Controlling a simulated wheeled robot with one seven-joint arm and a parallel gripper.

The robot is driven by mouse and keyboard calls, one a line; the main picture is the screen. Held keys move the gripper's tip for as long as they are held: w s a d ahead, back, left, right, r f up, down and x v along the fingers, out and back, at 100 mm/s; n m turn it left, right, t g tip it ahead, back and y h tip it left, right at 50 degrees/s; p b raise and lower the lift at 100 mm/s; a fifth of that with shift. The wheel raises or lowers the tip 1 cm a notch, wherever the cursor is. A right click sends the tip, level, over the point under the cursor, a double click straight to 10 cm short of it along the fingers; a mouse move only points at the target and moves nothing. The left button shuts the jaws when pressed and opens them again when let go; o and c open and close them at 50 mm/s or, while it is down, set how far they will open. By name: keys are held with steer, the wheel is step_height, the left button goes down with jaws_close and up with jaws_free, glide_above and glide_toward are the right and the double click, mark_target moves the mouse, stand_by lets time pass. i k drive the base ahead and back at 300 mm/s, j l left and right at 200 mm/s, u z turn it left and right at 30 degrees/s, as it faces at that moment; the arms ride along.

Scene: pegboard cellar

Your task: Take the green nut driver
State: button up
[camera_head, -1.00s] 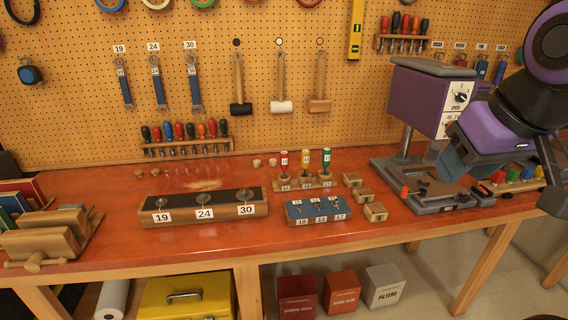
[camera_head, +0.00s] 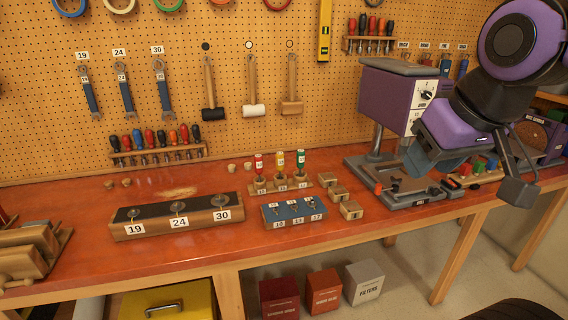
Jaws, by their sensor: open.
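The green nut driver (camera_head: 300,160) stands upright at the right end of a small wooden stand (camera_head: 281,187) on the orange-red bench. A red nut driver (camera_head: 259,166) and a yellow nut driver (camera_head: 280,161) stand to its left in the same stand. My gripper (camera_head: 468,182) hangs at the right, in front of the drill press, with its two fingers spread and nothing visible between them. It is well to the right of the green nut driver and apart from it.
A blue block (camera_head: 292,220) with small keys sits just in front of the stand, and small wooden blocks (camera_head: 338,194) lie to its right. A long black-topped block (camera_head: 150,221) is at left. The purple drill press (camera_head: 390,97) stands behind my gripper. A pegboard with hung tools backs the bench.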

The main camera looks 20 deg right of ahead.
mark_target(301, 154)
steer(key=i+l+u, duration=0.25)
steer(key=i, duration=0.2)
steer(key=i+l+u, duration=0.3)
steer(key=i+l, duration=0.1)
steer(key=i, duration=0.05)
